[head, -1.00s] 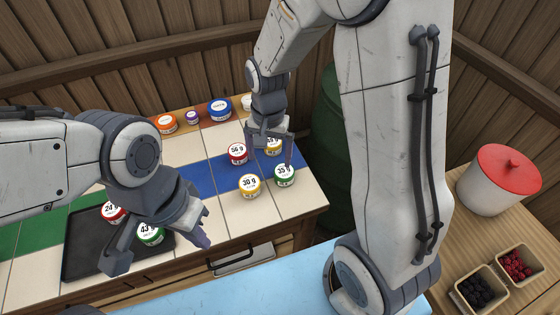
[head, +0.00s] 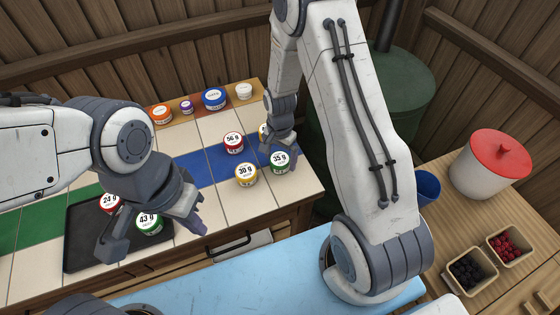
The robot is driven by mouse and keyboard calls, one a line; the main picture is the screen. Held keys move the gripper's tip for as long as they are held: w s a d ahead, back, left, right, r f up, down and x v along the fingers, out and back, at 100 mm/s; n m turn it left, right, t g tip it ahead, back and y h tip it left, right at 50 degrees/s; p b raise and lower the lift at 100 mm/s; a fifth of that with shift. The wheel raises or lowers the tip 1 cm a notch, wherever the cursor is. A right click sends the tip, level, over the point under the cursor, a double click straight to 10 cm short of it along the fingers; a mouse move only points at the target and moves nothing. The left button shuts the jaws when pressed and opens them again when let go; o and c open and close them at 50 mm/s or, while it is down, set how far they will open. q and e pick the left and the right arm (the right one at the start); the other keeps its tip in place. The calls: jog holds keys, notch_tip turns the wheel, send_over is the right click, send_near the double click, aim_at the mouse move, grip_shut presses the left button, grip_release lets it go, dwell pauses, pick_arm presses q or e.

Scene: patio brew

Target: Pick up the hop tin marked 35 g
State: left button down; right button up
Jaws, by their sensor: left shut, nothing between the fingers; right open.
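The hop tin marked 35 g (head: 279,161) has a green side and a white lid. It stands upright near the right end of the tiled counter, at the edge of the blue stripe.
Close to the 35 g tin stand a yellow 30 g tin (head: 246,176), a red 56 g tin (head: 233,143) and a partly hidden yellow tin (head: 263,131). A green 43 g tin (head: 149,223) and a red-sided tin (head: 109,203) are on the tray. Several tubs line the back.

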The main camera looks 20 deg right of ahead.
jog(key=shift+f, duration=0.55)
jog(key=c, duration=1.2)
jog(key=shift+c, duration=0.2)
